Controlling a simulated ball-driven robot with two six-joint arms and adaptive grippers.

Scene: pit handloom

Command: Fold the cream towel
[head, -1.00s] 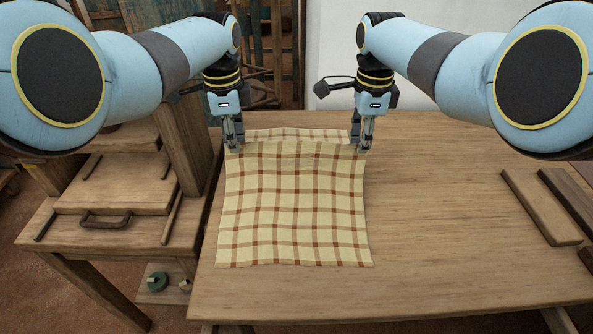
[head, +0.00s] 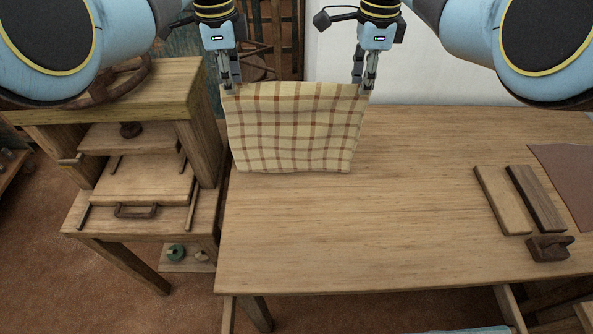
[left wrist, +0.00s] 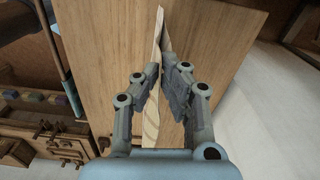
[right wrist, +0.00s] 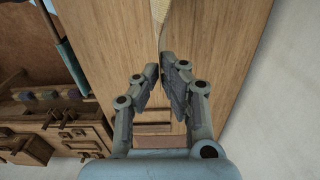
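The cream towel (head: 295,130), with a brown check, hangs raised between my two grippers at the back left of the wooden table. Its upper edge runs between them. Its lower edge shows against the tabletop; I cannot tell whether it touches. My left gripper (head: 231,86) is shut on the upper left corner. In the left wrist view the towel (left wrist: 152,118) passes at its fingertips (left wrist: 165,66). My right gripper (head: 362,87) is shut on the upper right corner. In the right wrist view a narrow strip of towel (right wrist: 159,14) shows beyond its fingertips (right wrist: 162,60).
The table (head: 400,220) is clear in front of and to the right of the towel. A wooden press-like stand (head: 140,185) is at the left.

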